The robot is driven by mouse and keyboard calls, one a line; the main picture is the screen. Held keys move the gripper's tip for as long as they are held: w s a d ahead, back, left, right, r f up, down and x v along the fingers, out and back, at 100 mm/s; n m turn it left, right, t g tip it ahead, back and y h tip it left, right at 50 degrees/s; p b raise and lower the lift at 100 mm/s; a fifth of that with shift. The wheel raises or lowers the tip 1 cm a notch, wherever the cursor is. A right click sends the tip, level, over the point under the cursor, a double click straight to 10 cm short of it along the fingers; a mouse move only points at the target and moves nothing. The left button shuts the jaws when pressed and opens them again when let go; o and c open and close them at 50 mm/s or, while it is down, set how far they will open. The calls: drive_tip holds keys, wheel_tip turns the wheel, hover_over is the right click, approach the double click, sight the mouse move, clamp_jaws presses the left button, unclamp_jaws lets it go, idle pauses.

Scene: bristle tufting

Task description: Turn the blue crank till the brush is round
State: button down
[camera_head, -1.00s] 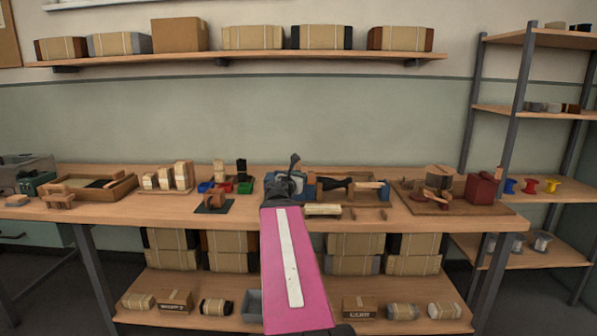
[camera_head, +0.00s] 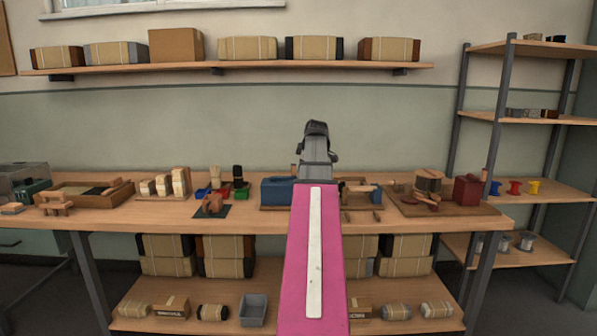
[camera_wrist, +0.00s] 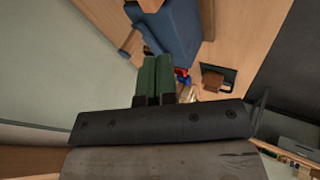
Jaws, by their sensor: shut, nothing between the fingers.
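A blue box-like body (camera_head: 278,191) stands on a wooden base at the middle of the bench, just left of my arm in the head view. It also shows large at the top of the wrist view (camera_wrist: 172,28). A small blue part (camera_head: 376,191) shows right of my arm, on a wooden frame (camera_head: 358,186); I cannot tell whether it is the crank's handle. The brush is not clearly visible, and my arm covers the space between these parts. My gripper (camera_wrist: 156,62) has green fingers that are shut and empty, close to the blue body in the wrist view; contact is unclear.
Left of the blue body are small coloured bins (camera_head: 222,191), a dark mat (camera_head: 224,213) and wooden blocks (camera_head: 164,185). To the right a board (camera_head: 458,207) carries a red box (camera_head: 468,190). A shelf (camera_head: 130,71) of boxes hangs above the bench.

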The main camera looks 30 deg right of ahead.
sight(292, 173)
drive_tip(key=w+f, duration=0.1)
drive_tip(key=w, duration=0.2)
drive_tip(key=w+f+y, duration=0.1)
drive_tip(key=w+f, duration=0.1)
drive_tip(key=w, duration=0.1)
drive_tip(key=w+f+y, duration=0.1)
drive_tip(key=w+f, duration=0.1)
drive_tip(key=shift+w+d+t, duration=0.15)
drive_tip(key=shift+w+t, duration=0.25)
drive_tip(key=shift+w+d, duration=0.3)
drive_tip(key=shift+w, duration=0.15)
drive_tip(key=shift+w+d, duration=0.1)
drive_tip(key=shift+d, duration=0.05)
drive_tip(key=shift+w+d+n, duration=0.1)
drive_tip(key=shift+w+n, duration=0.05)
drive_tip(key=shift+n, duration=0.15)
drive_tip(key=shift+y, duration=0.3)
